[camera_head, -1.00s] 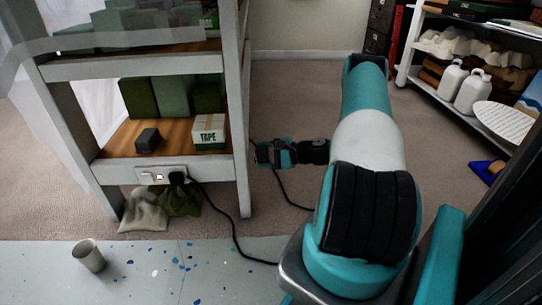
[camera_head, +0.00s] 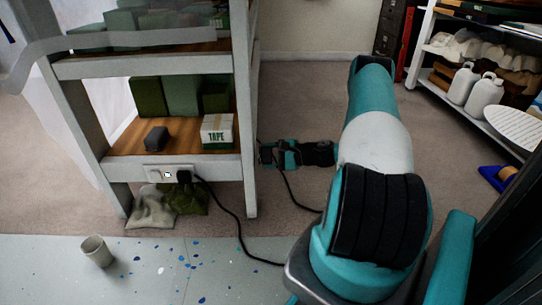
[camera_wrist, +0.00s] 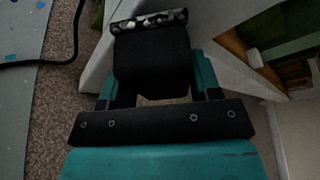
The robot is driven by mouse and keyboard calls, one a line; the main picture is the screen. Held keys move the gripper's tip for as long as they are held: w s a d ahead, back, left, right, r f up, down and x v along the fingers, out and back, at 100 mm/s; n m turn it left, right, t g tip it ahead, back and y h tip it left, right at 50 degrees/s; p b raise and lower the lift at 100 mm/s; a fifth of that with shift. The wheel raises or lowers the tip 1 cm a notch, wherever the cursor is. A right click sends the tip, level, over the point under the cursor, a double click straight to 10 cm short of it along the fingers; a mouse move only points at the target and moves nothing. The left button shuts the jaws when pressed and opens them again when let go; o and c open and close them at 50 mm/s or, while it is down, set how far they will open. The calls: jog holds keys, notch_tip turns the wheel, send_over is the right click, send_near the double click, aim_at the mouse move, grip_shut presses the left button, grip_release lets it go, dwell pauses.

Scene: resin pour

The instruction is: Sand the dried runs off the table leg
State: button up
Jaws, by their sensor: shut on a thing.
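The grey table leg (camera_head: 246,110) nearest my gripper is the right front upright of a shelved table. It also shows as a pale slanting face in the wrist view (camera_wrist: 98,66). I cannot make out dried runs on it. My gripper (camera_head: 268,154) is low, just right of the leg, reaching toward it. In the wrist view it is shut on a dark block (camera_wrist: 150,62) with a speckled far edge (camera_wrist: 148,20). The block's end lies close to the leg; I cannot tell whether they touch.
The lower shelf holds green boxes (camera_head: 182,95), a dark grey block (camera_head: 156,139) and a TAPE box (camera_head: 217,131). A black cord (camera_head: 238,225) runs from the socket strip across the floor. A cup (camera_head: 97,251) stands front left. Carpet to the right is mostly clear.

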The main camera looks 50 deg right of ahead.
jog(key=shift+w+a, duration=0.45)
jog(key=shift+w, duration=0.05)
jog(key=shift+w+d+b, duration=0.65)
jog(key=shift+w+d, duration=0.45)
jog(key=shift+d, duration=0.3)
jog(key=shift+w+d, duration=0.1)
jog(key=shift+d, duration=0.05)
jog(key=shift+w+r, duration=0.1)
jog(key=s+a+p, duration=0.1)
jog(key=a+p, duration=0.1)
jog(key=p, duration=0.1)
jog(key=shift+s+a, duration=0.4)
jog(key=shift+s+a+p, duration=0.25)
jog(key=shift+a+p, duration=0.05)
jog(key=shift+a, duration=0.15)
jog(key=shift+c, duration=0.7)
